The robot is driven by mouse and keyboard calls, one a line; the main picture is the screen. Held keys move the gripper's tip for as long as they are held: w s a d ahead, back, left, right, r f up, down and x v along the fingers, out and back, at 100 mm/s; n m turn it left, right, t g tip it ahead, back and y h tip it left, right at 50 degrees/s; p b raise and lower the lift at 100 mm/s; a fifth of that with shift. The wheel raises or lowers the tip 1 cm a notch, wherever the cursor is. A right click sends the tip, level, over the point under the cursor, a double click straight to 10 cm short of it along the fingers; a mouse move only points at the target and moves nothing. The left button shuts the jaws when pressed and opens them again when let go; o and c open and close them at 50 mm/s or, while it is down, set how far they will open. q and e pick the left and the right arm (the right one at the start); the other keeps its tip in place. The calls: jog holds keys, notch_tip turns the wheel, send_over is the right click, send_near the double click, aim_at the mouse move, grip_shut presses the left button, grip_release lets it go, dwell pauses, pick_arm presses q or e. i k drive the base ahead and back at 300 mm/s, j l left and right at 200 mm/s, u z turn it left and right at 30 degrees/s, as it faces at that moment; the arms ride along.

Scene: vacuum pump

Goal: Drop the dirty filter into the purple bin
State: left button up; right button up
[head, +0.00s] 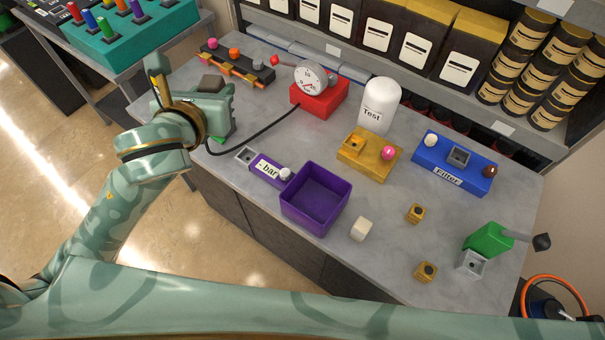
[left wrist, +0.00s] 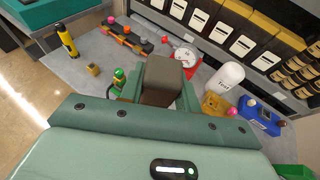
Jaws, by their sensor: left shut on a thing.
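The dirty filter, a dark brown-grey block (head: 212,84), is held between the fingers of my left gripper (head: 213,90), at the left end of the counter. In the left wrist view the block (left wrist: 163,82) fills the space between the green fingers (left wrist: 163,92), and the gripper is shut on it. The purple bin (head: 316,223) stands open and empty at the front edge of the counter, to the right of and nearer than the gripper. The bin does not show in the left wrist view. My right gripper is not in view.
A purple "- bar" block (head: 267,171) adjoins the bin's left side. A black hose (head: 255,141) runs from the red gauge base (head: 320,97) towards the left. A blue "Filter" base (head: 453,163) stands farther right.

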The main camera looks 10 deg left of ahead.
aim_at(308, 205)
jog(key=k+l, duration=0.15)
jog(key=l, duration=0.15)
jog(key=k+l+z, duration=0.1)
jog(key=l, duration=0.25)
jog(key=k+l, duration=0.15)
jog(key=l, duration=0.15)
jog(key=k+l, duration=0.15)
jog(key=l, duration=0.15)
jog(key=z, duration=0.05)
